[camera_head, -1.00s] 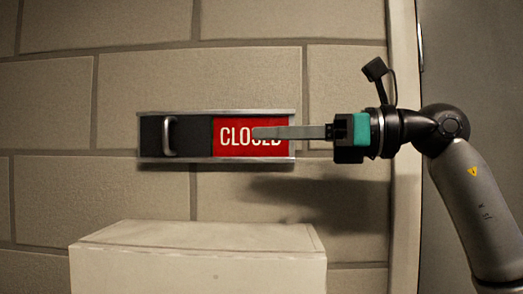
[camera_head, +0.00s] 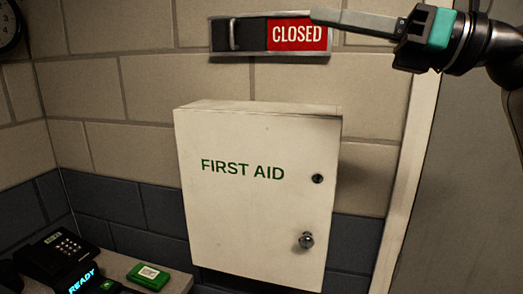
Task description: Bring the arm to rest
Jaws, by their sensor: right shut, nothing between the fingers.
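My right gripper (camera_head: 358,23) comes in from the upper right, its long grey fingers pointing left and slightly up. The fingers are together with nothing between them. Their tips are at the right end of the sliding sign (camera_head: 270,36) on the wall. I cannot tell whether they touch it. The sign shows CLOSED in white on red at its right, and its dark slider with a metal handle (camera_head: 233,34) sits at the left. My left gripper is out of view.
A white first aid cabinet (camera_head: 255,200) hangs below the sign, with a keyhole and a knob at its right. A door frame (camera_head: 408,190) stands at the right. At lower left, a counter holds a dark terminal reading READY (camera_head: 65,262) and a green box (camera_head: 148,276). A clock (camera_head: 8,22) is at upper left.

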